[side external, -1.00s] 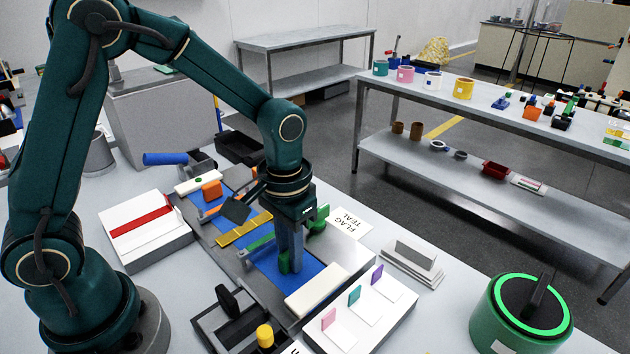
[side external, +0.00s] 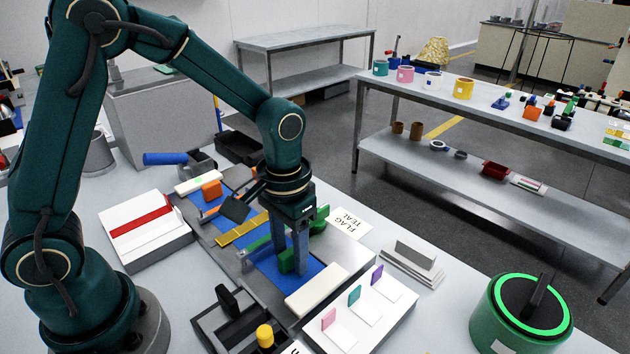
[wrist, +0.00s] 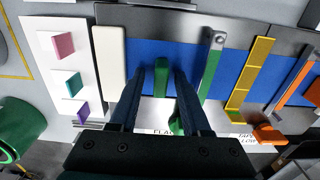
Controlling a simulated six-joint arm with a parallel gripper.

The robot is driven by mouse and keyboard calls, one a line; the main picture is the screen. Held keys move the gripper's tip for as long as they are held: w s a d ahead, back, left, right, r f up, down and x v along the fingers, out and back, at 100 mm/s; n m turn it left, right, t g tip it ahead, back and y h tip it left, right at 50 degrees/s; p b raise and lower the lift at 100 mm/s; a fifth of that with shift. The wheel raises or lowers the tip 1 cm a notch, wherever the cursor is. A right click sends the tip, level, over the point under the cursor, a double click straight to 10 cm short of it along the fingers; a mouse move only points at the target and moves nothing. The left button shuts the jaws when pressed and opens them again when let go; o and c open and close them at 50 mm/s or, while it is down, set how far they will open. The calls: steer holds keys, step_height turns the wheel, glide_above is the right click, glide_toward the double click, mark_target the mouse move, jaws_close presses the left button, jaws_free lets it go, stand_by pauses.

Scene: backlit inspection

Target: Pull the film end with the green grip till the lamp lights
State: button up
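A small upright green grip (side external: 287,262) stands on the blue strip (side external: 268,268) of the grey fixture. In the wrist view the green grip (wrist: 160,75) lies between my two fingers, with a gap on each side. My gripper (wrist: 158,78) is open around it, fingers pointing down; it also shows in the side view (side external: 291,262). A second green bar (wrist: 209,75) with a bolt at one end lies beside my right finger. I cannot tell the film's edges from the blue strip. I cannot identify the lamp for sure; a white block with a green dot (side external: 197,181) sits at the fixture's far end.
A yellow frame (side external: 243,230) and an orange block (side external: 211,190) are farther along the fixture. A white bar (side external: 313,290) crosses its near end. A white board (side external: 375,312) bears pink, teal and purple flags. A "FLAG TEAL" card (side external: 346,224) lies behind. A green drum (side external: 490,320) stands right.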

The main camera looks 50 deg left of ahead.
stand_by(0.4)
steer(key=shift+r, duration=3.45)
steer(key=shift+w+a+r, duration=0.1)
steer(key=shift+r, duration=0.25)
steer(key=s+a+r+t, duration=0.3)
steer(key=s+r+t, duration=0.1)
steer(key=s, duration=0.6)
steer(key=shift+s+a+r+t, duration=0.15)
steer(key=shift+s+r+t, duration=0.05)
steer(key=shift+t, duration=0.6)
